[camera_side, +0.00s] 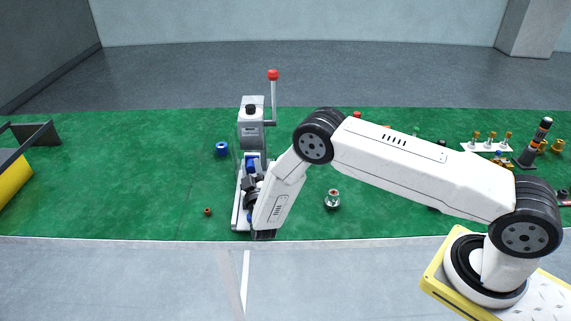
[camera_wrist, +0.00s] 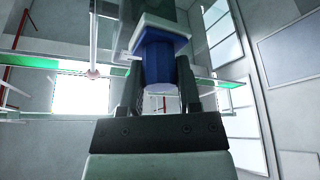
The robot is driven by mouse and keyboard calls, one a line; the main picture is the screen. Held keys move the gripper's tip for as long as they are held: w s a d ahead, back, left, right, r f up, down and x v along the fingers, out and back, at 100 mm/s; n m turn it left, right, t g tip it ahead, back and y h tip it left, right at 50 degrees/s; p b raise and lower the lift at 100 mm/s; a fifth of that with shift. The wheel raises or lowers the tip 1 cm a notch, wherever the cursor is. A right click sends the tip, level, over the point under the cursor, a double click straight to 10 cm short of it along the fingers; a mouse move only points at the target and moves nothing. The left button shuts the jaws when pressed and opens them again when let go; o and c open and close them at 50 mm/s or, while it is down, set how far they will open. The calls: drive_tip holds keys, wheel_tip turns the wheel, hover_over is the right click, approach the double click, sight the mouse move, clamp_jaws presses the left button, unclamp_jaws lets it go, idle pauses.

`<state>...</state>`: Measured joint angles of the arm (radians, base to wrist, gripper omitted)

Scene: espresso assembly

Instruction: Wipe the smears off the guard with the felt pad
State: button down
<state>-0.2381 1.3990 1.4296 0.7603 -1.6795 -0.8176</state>
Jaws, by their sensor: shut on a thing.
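My gripper (camera_side: 252,183) is at the front of the grey press, low and pointing away from the side camera. In the wrist view my gripper (camera_wrist: 160,92) is shut on the blue handle (camera_wrist: 160,65) of the felt pad, with the pale square pad (camera_wrist: 160,36) at its far end. The blue handle also shows in the side view (camera_side: 252,163). The guard seems to be a clear panel with green edges (camera_wrist: 228,83), close around the pad. I cannot tell whether the pad touches it. No smears can be made out clearly.
The press (camera_side: 251,132) has a lever with a red knob (camera_side: 273,75). A blue ring (camera_side: 222,148), a small brown part (camera_side: 207,212) and a metal part (camera_side: 332,199) stand on the green mat (camera_side: 120,185). Several parts stand at the right. The mat's left middle is clear.

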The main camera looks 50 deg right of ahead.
drive_tip(key=shift+s+d, duration=0.1)
drive_tip(key=shift+d, duration=0.1)
idle(0.4)
drive_tip(key=shift+s+d, duration=0.7)
drive_tip(key=shift+s, duration=0.05)
drive_tip(key=s+a, duration=0.5)
idle(0.6)
drive_tip(key=shift+r, duration=0.1)
idle(0.4)
